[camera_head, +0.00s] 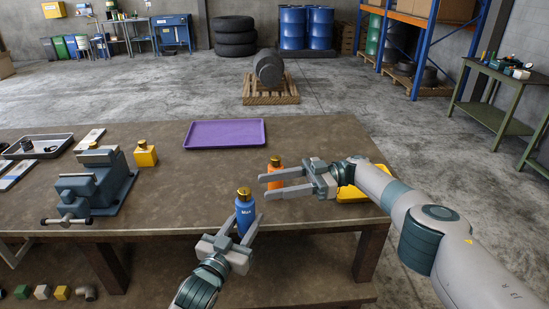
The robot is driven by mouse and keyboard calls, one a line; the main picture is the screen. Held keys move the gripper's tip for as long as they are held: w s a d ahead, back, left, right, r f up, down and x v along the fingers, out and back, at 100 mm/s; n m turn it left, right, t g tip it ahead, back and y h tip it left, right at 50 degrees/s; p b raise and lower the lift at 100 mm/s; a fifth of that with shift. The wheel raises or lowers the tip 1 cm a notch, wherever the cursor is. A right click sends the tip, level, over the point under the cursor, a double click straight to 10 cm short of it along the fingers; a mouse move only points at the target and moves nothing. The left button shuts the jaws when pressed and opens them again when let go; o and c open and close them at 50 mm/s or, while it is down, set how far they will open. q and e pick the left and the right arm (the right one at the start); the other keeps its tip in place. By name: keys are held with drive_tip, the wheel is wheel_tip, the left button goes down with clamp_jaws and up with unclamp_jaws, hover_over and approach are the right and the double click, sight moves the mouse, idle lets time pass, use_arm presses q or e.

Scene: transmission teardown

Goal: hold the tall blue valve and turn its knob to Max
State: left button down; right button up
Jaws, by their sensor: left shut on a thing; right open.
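The tall blue valve (245,213) stands upright near the front edge of the table, with a gold knob (243,193) on top and the word "Max" on its side. My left gripper (245,227) is shut on the blue valve's body from the front, one finger on each side. My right gripper (262,186) is open and empty, with its fingers pointing left, to the right of the knob and apart from it. The knob's setting is too small to tell.
An orange valve (275,172) stands close behind my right gripper's fingers. A yellow tray (378,190) lies partly behind my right arm. A purple tray (225,134), a yellow valve (145,154) and a bench vise (92,185) are on the table (180,200). The table's middle is clear.

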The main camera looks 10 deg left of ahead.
use_arm(q)
drive_tip(key=shift+r, duration=0.15)
use_arm(e)
wheel_tip(320, 180, up, 9)
idle(0.4)
drive_tip(key=shift+w+d, duration=0.1)
